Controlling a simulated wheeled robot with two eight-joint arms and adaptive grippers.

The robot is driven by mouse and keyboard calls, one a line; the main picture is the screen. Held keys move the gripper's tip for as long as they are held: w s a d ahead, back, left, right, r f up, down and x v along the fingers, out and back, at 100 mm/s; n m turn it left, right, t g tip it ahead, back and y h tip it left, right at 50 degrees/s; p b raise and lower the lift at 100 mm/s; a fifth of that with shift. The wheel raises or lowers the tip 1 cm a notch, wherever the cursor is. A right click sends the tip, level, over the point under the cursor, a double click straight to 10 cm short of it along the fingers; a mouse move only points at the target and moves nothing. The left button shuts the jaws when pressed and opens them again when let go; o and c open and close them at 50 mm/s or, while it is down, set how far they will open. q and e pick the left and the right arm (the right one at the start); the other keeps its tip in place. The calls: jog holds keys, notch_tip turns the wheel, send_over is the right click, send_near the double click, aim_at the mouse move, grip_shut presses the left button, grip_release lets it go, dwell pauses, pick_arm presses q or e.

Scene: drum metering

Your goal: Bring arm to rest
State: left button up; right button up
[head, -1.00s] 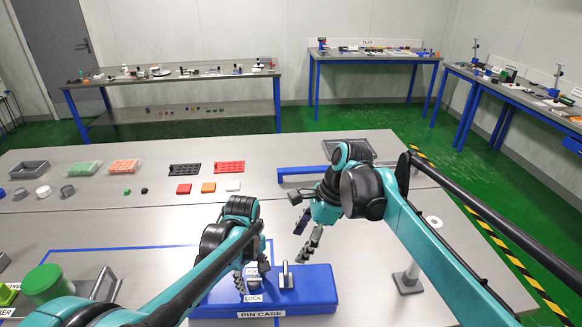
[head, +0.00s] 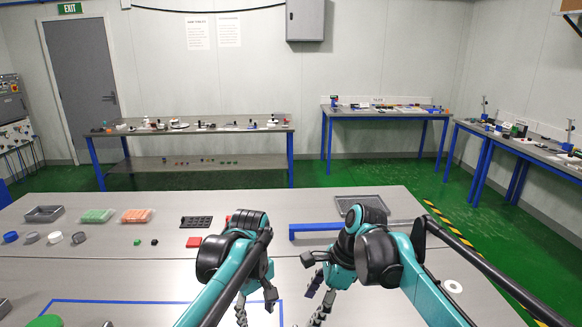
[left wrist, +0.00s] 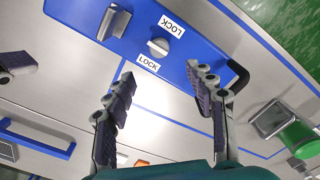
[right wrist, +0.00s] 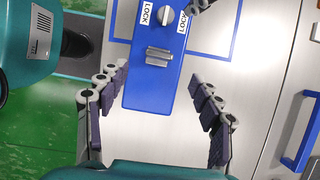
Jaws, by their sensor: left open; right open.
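My left gripper (head: 256,304) is open and empty, raised above the table at the front middle of the head view. In the left wrist view its spread fingers (left wrist: 165,100) are apart from the blue pin case (left wrist: 205,48), which has a grey lock knob (left wrist: 158,47) between two LOCK labels and a metal handle (left wrist: 114,22). My right gripper (head: 318,303) is open and empty, beside the left one. In the right wrist view its fingers (right wrist: 158,95) are spread toward the end of the case (right wrist: 150,96), touching nothing visible. The case is below the head view's frame.
A blue bar stand (head: 318,228) and a grey tray (head: 362,203) are behind my right arm.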

pick_arm(q)
jog(key=s+a+f+m+t, duration=0.2)
jog(key=s+a+m+t, duration=0.1)
jog(key=s, duration=0.4)
jog(key=s+a+f+m+t, duration=0.3)
jog(key=s+a+m, duration=0.3)
jog(key=s, duration=0.2)
jog(key=shift+s+a+f+t, duration=0.25)
jog(key=shift+a+f+t, duration=0.1)
jog(key=shift+t, duration=0.25)
pick_arm(e)
jog(key=s+d+f+n+t+h, duration=0.2)
jog(key=s+d+n, duration=0.4)
jog(key=n, duration=0.3)
jog(key=s+d+f+n+t+h, duration=0.2)
jog(key=s+d+f+n+t, duration=0.3)
jog(key=s+n, duration=0.3)
jog(key=shift+s+d+f+n+h, duration=0.3)
jog(key=shift+s+d+f+n, duration=0.1)
jog(key=shift+s+d+f, duration=0.35)
pick_arm(q)
jog(key=shift+c, duration=0.4)
pick_arm(e)
jog(key=shift+r, duration=0.1)
